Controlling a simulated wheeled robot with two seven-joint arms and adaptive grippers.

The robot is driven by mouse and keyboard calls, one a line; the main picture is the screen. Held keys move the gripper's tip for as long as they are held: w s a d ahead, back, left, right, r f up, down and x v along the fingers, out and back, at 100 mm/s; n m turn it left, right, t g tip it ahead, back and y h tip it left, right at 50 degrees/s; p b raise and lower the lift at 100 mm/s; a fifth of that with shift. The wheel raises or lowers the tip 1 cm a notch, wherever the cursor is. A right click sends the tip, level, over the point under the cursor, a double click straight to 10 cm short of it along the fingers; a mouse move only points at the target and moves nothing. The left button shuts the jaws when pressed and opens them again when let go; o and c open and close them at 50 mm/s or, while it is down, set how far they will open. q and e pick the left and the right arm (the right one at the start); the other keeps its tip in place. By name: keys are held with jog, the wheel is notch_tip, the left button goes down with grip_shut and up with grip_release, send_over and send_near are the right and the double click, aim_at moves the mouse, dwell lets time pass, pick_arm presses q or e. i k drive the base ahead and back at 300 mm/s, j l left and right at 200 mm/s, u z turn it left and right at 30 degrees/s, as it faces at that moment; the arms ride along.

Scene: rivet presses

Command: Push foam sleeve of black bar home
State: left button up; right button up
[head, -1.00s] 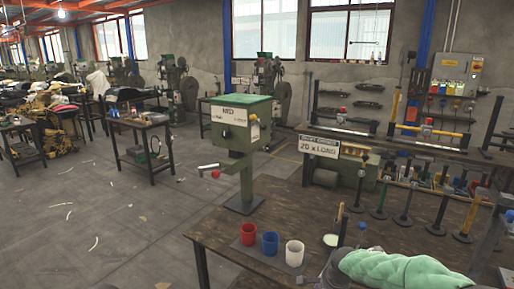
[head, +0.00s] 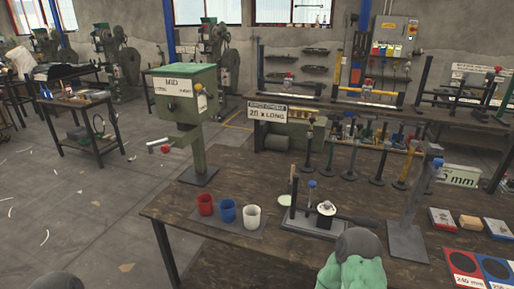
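Several long bars lie across the back bench. One dark bar (head: 303,86) is at its left, a yellow bar (head: 385,93) in the middle, and another dark bar (head: 452,93) farther right. I cannot tell which is the black bar of the task, and no foam sleeve can be made out at this size. A green-covered part of my arm with a grey rounded end (head: 357,245) rises at the bottom, right of centre. Another grey rounded part of mine (head: 57,284) shows at the bottom left. Neither gripper's fingers are in view.
The near wooden table (head: 300,262) holds red (head: 205,205), blue (head: 228,211) and white (head: 252,217) cups, a dark fixture (head: 307,222) and a grey stand (head: 407,238). A green MID machine (head: 185,95) stands left of it. Open floor lies at left.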

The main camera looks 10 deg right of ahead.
aim_at(359, 221)
jog(key=z, duration=1.4)
